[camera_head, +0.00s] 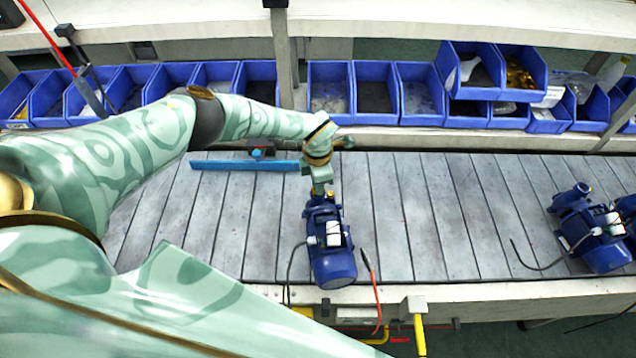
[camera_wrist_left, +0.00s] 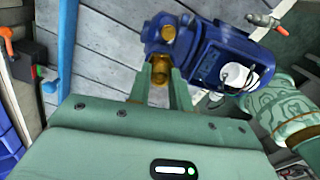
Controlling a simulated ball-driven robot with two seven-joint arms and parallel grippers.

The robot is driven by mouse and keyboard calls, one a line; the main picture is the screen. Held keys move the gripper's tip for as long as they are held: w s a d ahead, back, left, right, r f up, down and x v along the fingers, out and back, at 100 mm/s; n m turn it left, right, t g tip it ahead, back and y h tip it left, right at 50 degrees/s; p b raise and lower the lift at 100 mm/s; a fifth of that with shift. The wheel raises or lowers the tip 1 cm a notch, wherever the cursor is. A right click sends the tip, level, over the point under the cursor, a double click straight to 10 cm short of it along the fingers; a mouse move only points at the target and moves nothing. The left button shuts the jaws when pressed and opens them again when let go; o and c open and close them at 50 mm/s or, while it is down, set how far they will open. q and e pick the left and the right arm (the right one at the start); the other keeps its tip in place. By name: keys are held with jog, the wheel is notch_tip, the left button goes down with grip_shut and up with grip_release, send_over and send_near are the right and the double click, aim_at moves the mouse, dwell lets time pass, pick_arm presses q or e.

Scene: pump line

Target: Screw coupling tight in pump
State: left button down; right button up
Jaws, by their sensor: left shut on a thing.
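A blue pump (camera_head: 330,252) with a white box on its side stands on the slatted conveyor in the middle of the head view. My left gripper (camera_head: 319,190) is above its far end, pointing down. In the left wrist view the two fingers of my left gripper (camera_wrist_left: 160,80) are shut on a brass coupling (camera_wrist_left: 158,73), which sits at the port of the blue pump (camera_wrist_left: 215,52). A second brass fitting (camera_wrist_left: 168,33) shows on the pump beyond it. How deep the coupling sits in the port cannot be told. My right gripper is not in view.
A second blue pump (camera_head: 596,235) stands on the conveyor (camera_head: 430,215) at the right. A blue bar (camera_head: 245,165) lies along the conveyor's far side. Blue bins (camera_head: 329,90) line the shelf behind.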

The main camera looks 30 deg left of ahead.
pick_arm(q)
jog(key=shift+f+m+b, duration=0.15)
jog(key=shift+m+b, duration=0.35)
jog(key=shift+m, duration=1.3)
jog(key=shift+m+b, duration=0.65)
jog(key=shift+m, duration=1.05)
